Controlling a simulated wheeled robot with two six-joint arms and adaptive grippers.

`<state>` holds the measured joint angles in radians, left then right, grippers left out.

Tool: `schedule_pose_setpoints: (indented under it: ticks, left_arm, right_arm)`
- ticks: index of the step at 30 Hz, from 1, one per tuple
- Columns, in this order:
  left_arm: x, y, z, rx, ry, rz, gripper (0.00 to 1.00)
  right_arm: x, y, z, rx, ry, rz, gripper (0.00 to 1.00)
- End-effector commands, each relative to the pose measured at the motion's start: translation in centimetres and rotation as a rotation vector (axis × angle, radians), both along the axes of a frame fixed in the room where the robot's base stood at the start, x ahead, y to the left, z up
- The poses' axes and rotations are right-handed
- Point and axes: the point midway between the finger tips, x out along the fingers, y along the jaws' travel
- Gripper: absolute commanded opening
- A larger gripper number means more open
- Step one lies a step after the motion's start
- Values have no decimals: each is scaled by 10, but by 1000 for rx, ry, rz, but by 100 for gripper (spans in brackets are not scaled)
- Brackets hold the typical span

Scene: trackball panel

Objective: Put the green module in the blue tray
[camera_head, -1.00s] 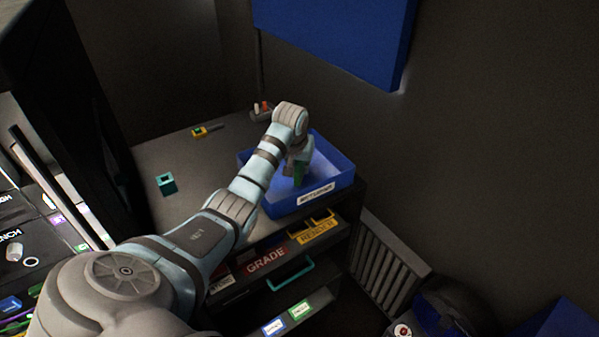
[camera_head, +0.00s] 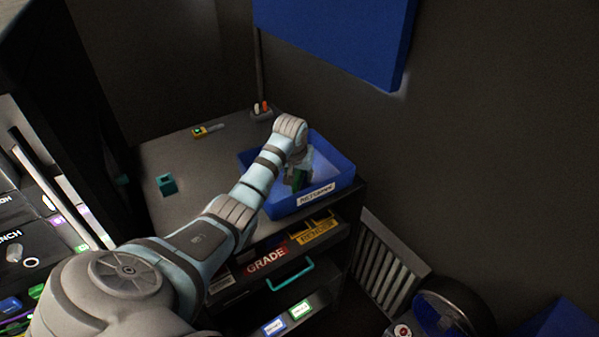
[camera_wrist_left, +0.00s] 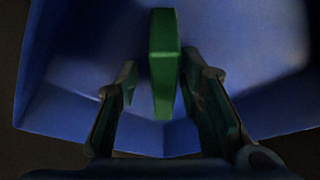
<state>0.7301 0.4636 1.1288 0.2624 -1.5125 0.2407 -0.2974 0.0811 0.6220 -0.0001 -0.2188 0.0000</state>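The blue tray (camera_head: 330,195) sits on the right end of the cabinet top. My left gripper (camera_head: 299,176) reaches down inside it from above. The green module (camera_head: 294,180) is in the tray area under the gripper, partly hidden by it. In the left wrist view the green module (camera_wrist_left: 164,65) stands between the two fingers of my left gripper (camera_wrist_left: 160,80), with a visible gap on each side, so the gripper looks open. The tray's blue wall (camera_wrist_left: 70,110) surrounds them there. My right gripper is not in view.
A teal block (camera_head: 166,184) and a yellow-and-green item (camera_head: 205,131) lie on the grey cabinet top (camera_head: 190,155). A small holder (camera_head: 262,112) stands behind the tray. A blue panel (camera_head: 340,35) hangs on the wall above.

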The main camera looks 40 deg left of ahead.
Motion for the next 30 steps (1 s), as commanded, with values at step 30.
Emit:
schedule_pose_setpoints:
  ticks: [30]
  left_arm:
    - [-41, -20, 116, 0, -1, 0, 34]
  right_arm:
    - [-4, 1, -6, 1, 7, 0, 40]
